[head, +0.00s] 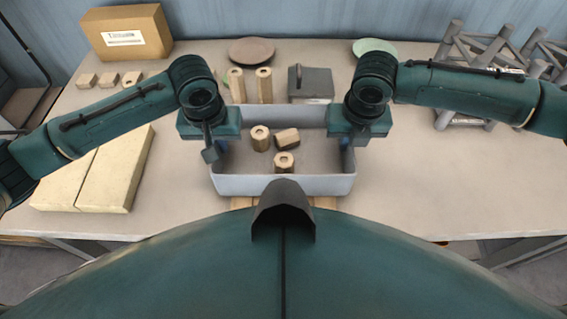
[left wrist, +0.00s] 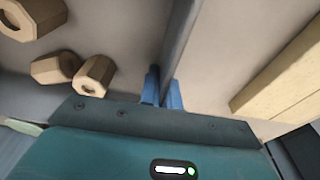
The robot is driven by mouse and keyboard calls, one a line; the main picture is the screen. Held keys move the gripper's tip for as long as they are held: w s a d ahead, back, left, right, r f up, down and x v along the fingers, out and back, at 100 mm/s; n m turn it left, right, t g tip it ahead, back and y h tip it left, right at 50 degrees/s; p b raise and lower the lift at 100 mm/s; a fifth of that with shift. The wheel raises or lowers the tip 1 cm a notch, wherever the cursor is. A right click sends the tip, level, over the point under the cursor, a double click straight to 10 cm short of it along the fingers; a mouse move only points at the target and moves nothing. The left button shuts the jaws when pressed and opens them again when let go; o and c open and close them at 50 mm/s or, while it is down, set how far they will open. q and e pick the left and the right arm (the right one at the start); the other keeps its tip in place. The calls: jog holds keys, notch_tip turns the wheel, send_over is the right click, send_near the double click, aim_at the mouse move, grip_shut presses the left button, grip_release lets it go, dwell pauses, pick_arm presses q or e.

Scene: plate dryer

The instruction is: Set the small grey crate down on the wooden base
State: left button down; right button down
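The small grey crate (head: 283,185) is in the middle of the head view, level, with several wooden hollow blocks (head: 261,138) inside. The wooden base (head: 325,202) shows only as small pieces under the crate's front edge; I cannot tell whether the crate touches it. My left gripper (head: 210,152) is at the crate's left wall. In the left wrist view its blue fingers (left wrist: 162,90) are closed on the crate wall (left wrist: 181,35), one on each side. My right gripper (head: 350,138) is over the right wall; its fingertips are mostly hidden.
Pale slabs (head: 112,170) lie left of the crate. Behind it stand two wooden posts (head: 264,86), a dark grey box (head: 311,84), a brown plate (head: 251,51) and a green plate (head: 374,47). A cardboard box (head: 126,32) and a grey frame (head: 490,60) are further out.

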pick_arm(q)
jog(key=c, duration=1.6)
grip_release()
jog(key=shift+a+f, duration=0.1)
jog(key=shift+f, duration=0.05)
pick_arm(e)
jog(key=c, duration=1.6)
grip_release()
jog(key=shift+f, duration=0.1)
pick_arm(q)
jog(key=r, duration=0.4)
jog(key=s+r, duration=0.1)
jog(key=r, duration=0.6)
jog(key=shift+s+r, duration=0.3)
jog(key=shift+s, duration=0.05)
jog(key=shift+r, duration=0.15)
pick_arm(e)
jog(key=shift+r, duration=0.25)
jog(key=r, duration=0.3)
jog(key=s+r, duration=0.1)
jog(key=r, duration=0.7)
jog(key=shift+s+r, duration=0.2)
jog(key=shift+s, duration=0.2)
